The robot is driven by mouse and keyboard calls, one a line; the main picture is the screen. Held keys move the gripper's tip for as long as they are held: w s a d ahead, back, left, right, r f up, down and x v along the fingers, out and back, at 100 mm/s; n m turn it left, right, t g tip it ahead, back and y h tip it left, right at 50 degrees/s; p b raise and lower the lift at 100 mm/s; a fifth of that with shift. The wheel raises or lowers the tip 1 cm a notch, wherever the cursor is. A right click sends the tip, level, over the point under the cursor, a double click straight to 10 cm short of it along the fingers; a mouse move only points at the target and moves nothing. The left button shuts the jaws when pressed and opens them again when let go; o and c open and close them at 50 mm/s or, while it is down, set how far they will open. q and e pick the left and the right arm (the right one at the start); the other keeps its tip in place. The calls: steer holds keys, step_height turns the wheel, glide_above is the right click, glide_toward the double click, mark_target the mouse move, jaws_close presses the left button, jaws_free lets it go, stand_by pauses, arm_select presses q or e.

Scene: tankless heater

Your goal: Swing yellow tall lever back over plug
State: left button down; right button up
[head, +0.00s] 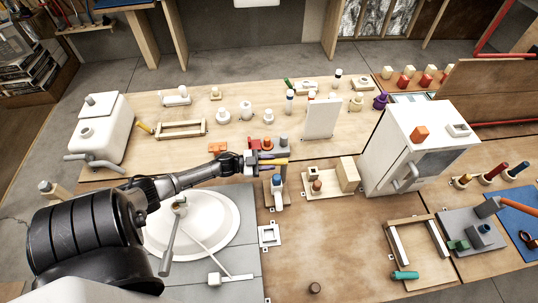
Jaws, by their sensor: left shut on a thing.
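My left gripper (258,162) reaches in from the left to the middle of the bench. It is shut on the yellow lever (276,161), whose free end sticks out to the right, roughly level. Just below the lever a blue-and-white upright piece (277,184) stands on a small wooden block. The gripper and lever partly hide the spot between them, so I cannot tell which piece is the plug or whether the lever touches it. My right gripper is not in view.
Orange and red pieces (267,144) stand right behind the gripper. A wooden base with a block (347,172) stands to the right, then a white cabinet (410,140). The front of the bench (340,240) is mostly clear.

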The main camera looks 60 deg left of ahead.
arm_select(q)
steer(key=shift+s+d+r+n+t+y+p, duration=0.1)
steer(key=shift+d+r+n+t+y+p, duration=0.1)
steer(key=shift+n+y+p, duration=0.25)
steer(key=shift+s+d+r+n+t+y+p, duration=0.1)
steer(key=shift+d+n+t+y+p, duration=0.1)
steer(key=shift+n+y+p, duration=0.3)
steer(key=shift+d+f+n+y, duration=0.15)
steer(key=shift+f+n+y, duration=0.1)
steer(key=shift+y, duration=0.4)
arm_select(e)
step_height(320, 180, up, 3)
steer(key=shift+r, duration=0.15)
arm_select(q)
steer(key=c, duration=0.9)
jaws_free()
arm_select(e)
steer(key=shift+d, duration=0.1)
